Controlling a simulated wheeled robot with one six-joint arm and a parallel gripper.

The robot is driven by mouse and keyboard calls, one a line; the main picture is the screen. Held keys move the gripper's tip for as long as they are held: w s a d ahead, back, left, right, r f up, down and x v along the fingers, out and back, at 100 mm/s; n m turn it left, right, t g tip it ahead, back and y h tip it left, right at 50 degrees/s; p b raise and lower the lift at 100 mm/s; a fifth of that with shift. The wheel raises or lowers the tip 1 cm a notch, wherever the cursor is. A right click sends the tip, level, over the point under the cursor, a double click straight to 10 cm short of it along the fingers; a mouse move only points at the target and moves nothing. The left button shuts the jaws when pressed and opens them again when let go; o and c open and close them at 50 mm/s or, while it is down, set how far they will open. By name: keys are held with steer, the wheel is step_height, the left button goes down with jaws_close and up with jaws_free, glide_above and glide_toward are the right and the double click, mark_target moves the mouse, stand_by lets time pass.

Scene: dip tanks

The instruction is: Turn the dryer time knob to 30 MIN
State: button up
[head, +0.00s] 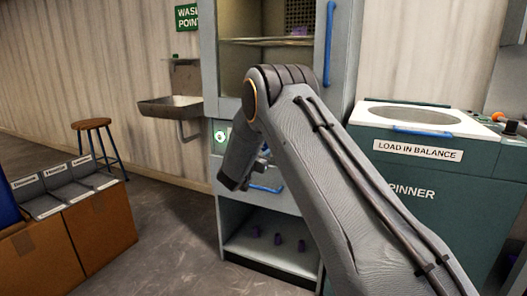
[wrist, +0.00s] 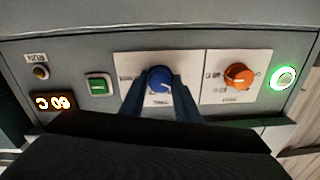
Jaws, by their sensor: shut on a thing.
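The dryer is the tall grey cabinet (head: 228,72) in the middle of the head view. Its control panel (wrist: 210,42) fills the wrist view, apparently upside down. A blue knob (wrist: 160,78) with a pale pointer mark sits on a white label plate. My gripper (wrist: 163,98) has a finger on each side of this knob and is shut on it. The plate's small lettering is too blurred to read, so the setting cannot be told. An orange knob (wrist: 238,76) sits to its right, untouched. In the head view my arm hides the knobs.
A lit green button (wrist: 284,77), a green switch (wrist: 97,85) and a lit display (wrist: 53,102) share the panel. A blue handle (head: 266,188) is below it. The spinner (head: 430,190) stands right; cardboard boxes (head: 100,222) and a stool (head: 92,124) stand left.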

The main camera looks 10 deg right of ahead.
steer(key=m, duration=0.4)
steer(key=m+b, duration=0.1)
steer(key=m, duration=0.2)
steer(key=shift+m, duration=0.3)
steer(key=m+b, duration=0.1)
steer(key=m, duration=0.2)
steer(key=shift+m+h, duration=0.3)
steer(key=shift+m, duration=0.1)
steer(key=m+b, duration=0.1)
steer(key=m, duration=0.3)
steer(key=shift+w+m+b, duration=0.1)
steer(key=shift+m+b, duration=0.2)
steer(key=shift+b, duration=0.1)
steer(key=m+b, duration=0.2)
steer(key=m, duration=0.2)
steer(key=shift+f+m, duration=0.1)
steer(key=shift+m, duration=0.3)
steer(key=m+b, duration=0.2)
steer(key=m, duration=0.1)
steer(key=shift+m+g, duration=0.3)
steer(key=m+b, duration=0.3)
steer(key=shift+m, duration=0.3)
steer(key=shift+m+b, duration=1.75)
steer(key=shift+m, duration=0.05)
